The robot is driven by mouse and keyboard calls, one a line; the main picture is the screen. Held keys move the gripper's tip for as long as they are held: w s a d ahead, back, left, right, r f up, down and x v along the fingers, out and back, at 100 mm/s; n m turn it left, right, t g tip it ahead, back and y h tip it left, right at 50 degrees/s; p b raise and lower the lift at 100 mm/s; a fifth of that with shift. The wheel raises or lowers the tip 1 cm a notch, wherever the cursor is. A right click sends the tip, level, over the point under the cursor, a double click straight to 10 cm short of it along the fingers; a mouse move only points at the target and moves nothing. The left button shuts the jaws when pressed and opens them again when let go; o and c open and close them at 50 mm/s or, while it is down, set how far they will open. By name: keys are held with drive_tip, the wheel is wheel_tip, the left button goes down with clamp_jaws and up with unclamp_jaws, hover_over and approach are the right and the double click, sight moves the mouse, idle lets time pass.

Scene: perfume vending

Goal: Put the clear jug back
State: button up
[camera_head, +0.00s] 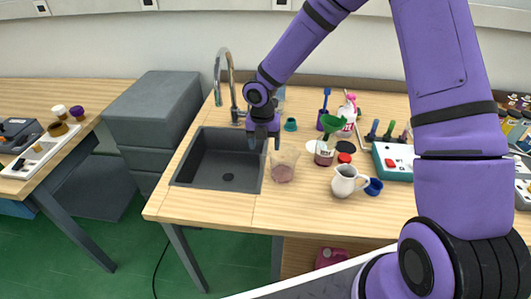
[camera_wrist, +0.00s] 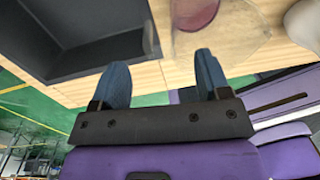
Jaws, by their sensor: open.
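The clear jug (camera_head: 284,164) stands on the wooden counter just right of the sink, with some pinkish contents low inside it. It also shows in the wrist view (camera_wrist: 232,32), at the top, cut off by the frame edge. My gripper (camera_head: 264,143) points down by the sink's right rim, left of the jug and apart from it. In the wrist view its two blue fingers (camera_wrist: 162,70) are spread with nothing between them.
The black sink (camera_head: 222,160) has a tall faucet (camera_head: 230,85) behind it. A white pitcher (camera_head: 346,181) and blue cup (camera_head: 374,187) stand right of the jug. Behind are a green funnel (camera_head: 330,124) and pink-white bottle (camera_head: 348,112). The counter in front of the jug is clear.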

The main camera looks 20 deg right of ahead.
drive_tip(key=s+d+r+m+t+h, duration=0.1)
drive_tip(key=s+d+r+m, duration=0.3)
drive_tip(key=r, duration=0.4)
drive_tip(key=s+d+r+m, duration=0.1)
drive_tip(key=s+r+m, duration=0.4)
drive_tip(key=r, duration=0.4)
drive_tip(key=s+d+r+m+t+h, duration=0.1)
drive_tip(key=s+d+r+m, duration=0.2)
drive_tip(key=r+m, duration=0.4)
drive_tip(key=s+d+r+m+t+y, duration=0.1)
drive_tip(key=s+d+r+m, duration=0.1)
drive_tip(key=s+r+m, duration=0.2)
drive_tip(key=s+d+r+m+t+y, duration=0.1)
drive_tip(key=s+r+m, duration=0.4)
drive_tip(key=s+m, duration=0.6)
drive_tip(key=s+d+t, duration=0.1)
drive_tip(key=s, duration=0.2)
drive_tip(key=shift+s+d+r+t+y, duration=0.2)
drive_tip(key=shift+s+t+y, duration=0.1)
drive_tip(key=shift+s, duration=0.05)
